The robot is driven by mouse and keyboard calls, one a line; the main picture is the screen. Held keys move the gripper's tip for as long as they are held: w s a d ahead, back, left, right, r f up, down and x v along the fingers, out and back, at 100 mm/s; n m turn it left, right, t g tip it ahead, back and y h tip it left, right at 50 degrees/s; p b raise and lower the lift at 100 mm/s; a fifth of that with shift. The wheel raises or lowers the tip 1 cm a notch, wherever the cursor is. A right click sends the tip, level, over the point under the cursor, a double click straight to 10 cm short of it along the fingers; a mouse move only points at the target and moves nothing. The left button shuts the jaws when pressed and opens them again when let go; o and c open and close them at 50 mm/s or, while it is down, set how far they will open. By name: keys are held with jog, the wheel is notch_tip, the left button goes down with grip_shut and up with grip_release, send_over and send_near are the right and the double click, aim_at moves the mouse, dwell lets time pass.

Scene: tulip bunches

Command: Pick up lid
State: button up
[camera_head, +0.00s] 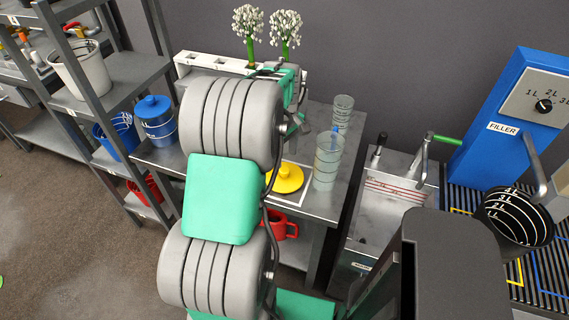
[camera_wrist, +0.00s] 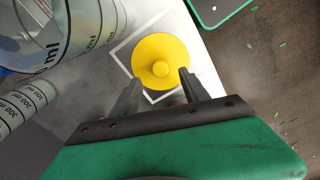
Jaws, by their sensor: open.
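A round yellow lid (camera_head: 289,184) with a small centre knob lies on a white square on the metal table, in the middle of the head view. In the wrist view the yellow lid (camera_wrist: 160,47) is just beyond my gripper (camera_wrist: 161,76). My gripper is open and empty. Its two fingers reach the lid's near edge in the picture, one to each side of the knob. I cannot tell the height gap between fingertips and lid. In the head view my arm hides part of the table, and I cannot make out the fingers there.
Clear measuring cylinders (camera_head: 328,160) stand right of the lid, and they show at left in the wrist view (camera_wrist: 62,30). A blue lidded pot (camera_head: 156,122) stands at the table's left. A red container (camera_head: 279,228) is below. A blue filler machine (camera_head: 511,115) is at right.

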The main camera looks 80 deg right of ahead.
aim_at(285, 170)
notch_tip(285, 170, down, 8)
jog(key=shift+r+p, duration=0.2)
jog(key=shift+p, duration=0.15)
grip_shut()
dwell(0.4)
